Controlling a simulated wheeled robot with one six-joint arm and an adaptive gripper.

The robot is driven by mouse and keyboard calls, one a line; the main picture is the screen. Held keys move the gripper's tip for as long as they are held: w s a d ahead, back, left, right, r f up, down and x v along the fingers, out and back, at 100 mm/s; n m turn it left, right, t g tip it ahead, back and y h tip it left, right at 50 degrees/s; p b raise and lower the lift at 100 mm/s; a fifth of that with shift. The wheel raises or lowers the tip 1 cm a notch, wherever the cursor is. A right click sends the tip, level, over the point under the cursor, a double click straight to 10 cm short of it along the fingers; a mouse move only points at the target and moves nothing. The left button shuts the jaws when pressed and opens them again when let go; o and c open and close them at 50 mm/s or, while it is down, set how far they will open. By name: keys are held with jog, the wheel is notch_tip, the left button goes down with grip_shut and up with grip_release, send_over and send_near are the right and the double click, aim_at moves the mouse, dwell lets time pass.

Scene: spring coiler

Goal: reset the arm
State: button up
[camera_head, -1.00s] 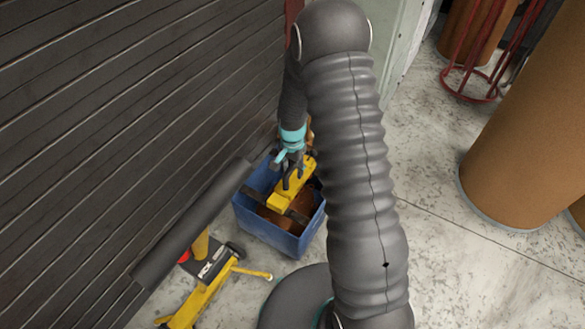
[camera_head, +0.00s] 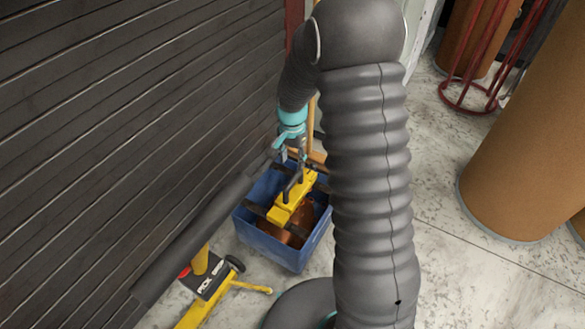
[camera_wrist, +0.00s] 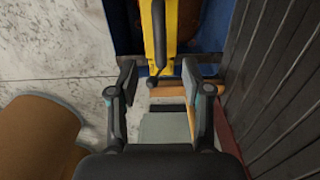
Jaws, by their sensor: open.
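My gripper (camera_head: 291,158) hangs above the far end of a blue bin (camera_head: 272,252), below my dark arm. In the wrist view my gripper (camera_wrist: 158,78) is open, its two fingers apart with nothing held between them. A yellow block-like tool with a dark handle (camera_head: 290,205) lies across the bin, on dark bars. In the wrist view the yellow tool (camera_wrist: 170,25) is beyond the fingertips, with its dark handle pointing towards them. Brown, copper-coloured contents (camera_head: 283,238) show inside the bin. My arm hides part of the bin's right side.
A dark slatted shutter wall (camera_head: 110,120) stands close on the left. A dark roller on a yellow stand (camera_head: 208,285) is in front of it. Large brown cylinders (camera_head: 525,150) and a red frame (camera_head: 475,70) stand to the right. The pale floor (camera_head: 450,270) between is clear.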

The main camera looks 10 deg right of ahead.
jog(key=shift+r, duration=0.55)
jog(key=s+r+n+t+p, duration=0.1)
jog(key=s+r+n+t, duration=0.4)
jog(key=s+r, duration=1.9)
jog(key=s+n, duration=0.3)
jog(key=n, duration=0.1)
jog(key=shift+s+r+t, duration=0.3)
jog(key=shift+r, duration=0.1)
jog(key=shift+c, duration=0.2)
